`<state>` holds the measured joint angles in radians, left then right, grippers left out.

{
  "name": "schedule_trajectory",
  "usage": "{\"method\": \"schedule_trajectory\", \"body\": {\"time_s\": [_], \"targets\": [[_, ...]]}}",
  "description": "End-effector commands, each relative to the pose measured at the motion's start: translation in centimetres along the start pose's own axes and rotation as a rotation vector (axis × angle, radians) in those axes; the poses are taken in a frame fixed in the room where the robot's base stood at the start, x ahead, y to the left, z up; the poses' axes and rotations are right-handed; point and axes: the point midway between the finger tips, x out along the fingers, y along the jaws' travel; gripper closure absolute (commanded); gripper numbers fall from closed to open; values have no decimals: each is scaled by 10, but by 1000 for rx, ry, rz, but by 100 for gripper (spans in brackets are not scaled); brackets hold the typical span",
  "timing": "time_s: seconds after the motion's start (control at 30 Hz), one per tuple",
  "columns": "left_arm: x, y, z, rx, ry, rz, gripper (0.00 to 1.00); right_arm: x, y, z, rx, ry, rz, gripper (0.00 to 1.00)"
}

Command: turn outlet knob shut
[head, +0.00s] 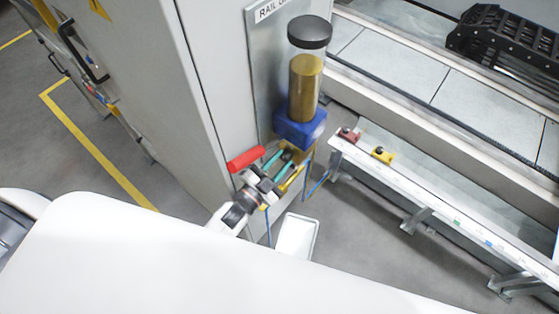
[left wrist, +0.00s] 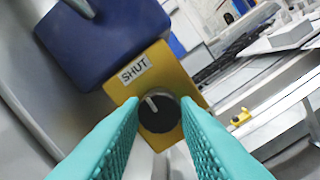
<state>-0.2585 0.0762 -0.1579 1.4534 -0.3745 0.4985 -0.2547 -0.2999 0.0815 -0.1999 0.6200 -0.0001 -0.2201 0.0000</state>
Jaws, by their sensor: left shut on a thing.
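The outlet knob (left wrist: 159,114) is round and black with a white pointer line. It sits on a yellow block (left wrist: 178,78) under a blue body (left wrist: 105,42). The pointer slants up and left, roughly towards the SHUT label (left wrist: 134,70). My left gripper (head: 284,162) is at the outlet below the blue body (head: 300,124); its teal fingers (left wrist: 159,108) are shut on the knob, one on each side. In the head view the gripper hides the knob. Above the blue body stands a clear reservoir (head: 305,88) of amber oil with a black cap. My right gripper is not in view.
A red handle (head: 246,159) is close left of the gripper. A white tray (head: 298,235) is below. A rail bench (head: 425,188) on the right carries a red piece (head: 348,135) and a yellow piece (head: 383,154). A grey cabinet (head: 150,70) stands left.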

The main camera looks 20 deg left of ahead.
Motion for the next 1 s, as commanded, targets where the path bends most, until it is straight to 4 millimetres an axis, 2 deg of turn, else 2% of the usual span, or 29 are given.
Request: {"method": "schedule_trajectory", "body": {"time_s": [0.6, 0.63, 0.73, 0.77, 1.0], "targets": [[-1, -1, -2, -42, 6, 0, 95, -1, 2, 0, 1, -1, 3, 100], [-1, -1, -2, -42, 6, 0, 69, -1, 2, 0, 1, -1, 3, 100], [-1, -1, -1, -41, 5, 1, 53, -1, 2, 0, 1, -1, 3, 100], [-1, -1, -1, -41, 5, 1, 50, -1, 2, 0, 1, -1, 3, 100], [0, 0, 0, -41, 3, 2, 50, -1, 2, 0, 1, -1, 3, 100]]}}
